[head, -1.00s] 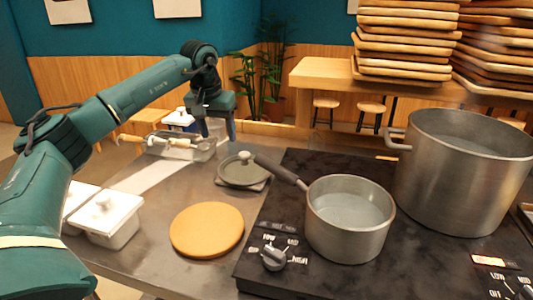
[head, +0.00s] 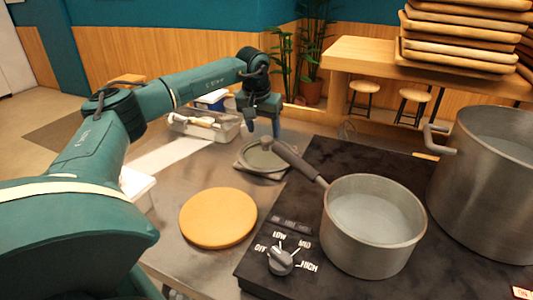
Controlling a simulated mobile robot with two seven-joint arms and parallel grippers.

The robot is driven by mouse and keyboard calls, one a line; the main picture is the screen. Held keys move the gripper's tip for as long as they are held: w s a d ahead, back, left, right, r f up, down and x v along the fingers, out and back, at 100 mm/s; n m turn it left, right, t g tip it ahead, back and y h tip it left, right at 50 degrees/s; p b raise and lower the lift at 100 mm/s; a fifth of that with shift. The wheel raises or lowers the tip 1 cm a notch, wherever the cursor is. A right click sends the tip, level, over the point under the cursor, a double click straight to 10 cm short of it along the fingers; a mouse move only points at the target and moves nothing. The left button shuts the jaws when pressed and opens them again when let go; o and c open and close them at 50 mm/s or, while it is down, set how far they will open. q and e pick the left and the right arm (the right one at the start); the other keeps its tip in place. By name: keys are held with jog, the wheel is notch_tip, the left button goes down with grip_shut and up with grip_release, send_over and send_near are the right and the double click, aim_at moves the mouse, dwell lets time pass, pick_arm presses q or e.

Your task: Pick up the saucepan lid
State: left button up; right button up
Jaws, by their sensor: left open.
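The saucepan lid (head: 258,163) is a round grey-green lid with a small knob, lying flat on a square mat or trivet on the counter, left of the stove. The saucepan (head: 373,236) stands uncovered on the stove, with pale liquid inside. Its dark handle points back-left and passes close to the lid's right side. My left gripper (head: 262,129) is open, fingers pointing down, and appears just above and behind the lid's knob. I cannot tell whether it touches the knob. My right gripper is out of view.
A large steel pot (head: 490,180) stands on the stove (head: 290,240) at the right. A round wooden board (head: 218,218) lies on the counter in front of the lid. A metal container with utensils (head: 205,126) stands behind-left. A white-lidded container (head: 138,188) is partly behind my arm.

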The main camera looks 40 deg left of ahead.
aim_at(266, 139)
pick_arm(q)
jog(key=x, duration=0.5)
jog(key=shift+d, duration=0.2)
jog(key=shift+c, duration=0.6)
jog(key=shift+r, duration=0.1)
jog(key=c, duration=1.1)
